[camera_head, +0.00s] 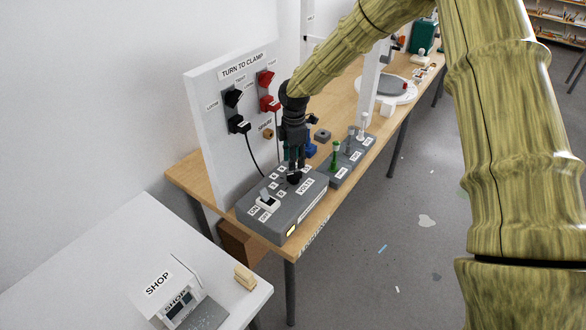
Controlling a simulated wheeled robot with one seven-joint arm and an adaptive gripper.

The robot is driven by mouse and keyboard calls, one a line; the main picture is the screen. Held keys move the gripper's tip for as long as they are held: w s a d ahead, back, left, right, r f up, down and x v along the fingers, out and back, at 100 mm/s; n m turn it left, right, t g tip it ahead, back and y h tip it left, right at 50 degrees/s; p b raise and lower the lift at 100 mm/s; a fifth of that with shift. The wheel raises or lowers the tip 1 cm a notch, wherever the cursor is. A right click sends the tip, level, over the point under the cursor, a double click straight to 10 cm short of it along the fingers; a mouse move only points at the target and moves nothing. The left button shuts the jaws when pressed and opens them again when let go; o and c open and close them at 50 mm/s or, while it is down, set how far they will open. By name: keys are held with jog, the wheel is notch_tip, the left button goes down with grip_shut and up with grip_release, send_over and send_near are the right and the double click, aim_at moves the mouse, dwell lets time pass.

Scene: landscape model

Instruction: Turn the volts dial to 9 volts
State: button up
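The grey power box (277,217) sits on the front end of the wooden bench. It has a label reading VOLTS, small white number tags and a switch (267,203) marked with ON and OFF tags. The black volts dial (294,178) is on its top, towards the back. My gripper (294,168) points down over the dial, with its fingertips at or just above it. The fingers hide much of the dial, so its pointer and setting cannot be read. I cannot tell whether the fingers touch it.
A white upright panel (225,125) with red and black clamps stands behind the box. A grey block with green and grey posts (340,165) is just right of my gripper. A white table (110,260) with a small shop model (175,297) is at the front left.

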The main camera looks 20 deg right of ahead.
aim_at(293, 173)
jog(key=f, duration=0.2)
jog(key=f+p, duration=0.1)
jog(key=f, duration=0.1)
jog(key=shift+w+a, duration=0.1)
jog(key=shift+w, duration=0.1)
jog(key=shift+s+f, duration=0.15)
jog(key=shift+f, duration=0.35)
jog(key=shift+f+p, duration=0.35)
jog(key=shift+f, duration=0.3)
jog(key=shift+r, duration=0.1)
grip_shut()
